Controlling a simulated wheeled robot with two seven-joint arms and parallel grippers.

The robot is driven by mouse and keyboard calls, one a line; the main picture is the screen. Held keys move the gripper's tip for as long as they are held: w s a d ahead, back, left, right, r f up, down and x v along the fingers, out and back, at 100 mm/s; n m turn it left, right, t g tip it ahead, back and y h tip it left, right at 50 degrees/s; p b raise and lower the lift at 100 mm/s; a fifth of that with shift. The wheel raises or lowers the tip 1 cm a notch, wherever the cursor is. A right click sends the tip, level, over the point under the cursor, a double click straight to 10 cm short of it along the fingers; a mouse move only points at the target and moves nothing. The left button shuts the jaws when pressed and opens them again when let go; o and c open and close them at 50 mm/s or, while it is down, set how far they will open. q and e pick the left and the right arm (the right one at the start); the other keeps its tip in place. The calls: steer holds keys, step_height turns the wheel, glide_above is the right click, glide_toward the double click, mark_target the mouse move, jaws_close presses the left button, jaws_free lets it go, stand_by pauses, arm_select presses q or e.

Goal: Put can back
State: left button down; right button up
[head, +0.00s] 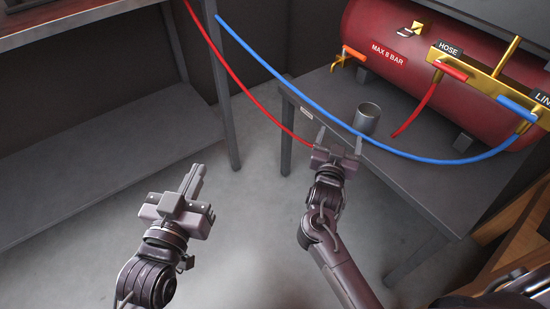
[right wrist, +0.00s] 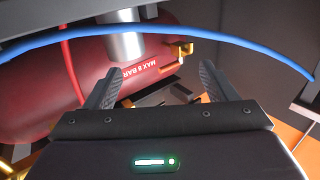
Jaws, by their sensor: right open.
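A grey metal can (head: 367,118) stands upright on the grey table (head: 440,190), near its front left edge. It looks open and dark at the top. My right gripper (head: 339,138) is open and empty, just in front of the can and apart from it. In the right wrist view the can (right wrist: 122,42) shows beyond the open fingers, nearer the left one, partly covered by the blue hose. My left gripper (head: 196,178) is over the floor at left, its fingers together with nothing seen between them.
A blue hose (head: 290,88) sags across the table in front of the can. A red hose (head: 243,86) runs down to near my right gripper. A red tank (head: 400,62) with valves is behind. A grey shelf (head: 100,150) stands left; the floor between is clear.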

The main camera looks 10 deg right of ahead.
steer(key=s+a+r+n+y, duration=0.3)
steer(key=s+a+y, duration=0.1)
steer(key=a, duration=0.3)
steer(key=s+a+r+n+t+y, duration=0.1)
steer(key=s+a+r+n+y, duration=0.3)
steer(key=a+y, duration=0.3)
steer(key=s+a+r+n+y, duration=0.4)
steer(key=a+y, duration=0.2)
steer(key=a, duration=0.3)
steer(key=shift+s+r, duration=0.25)
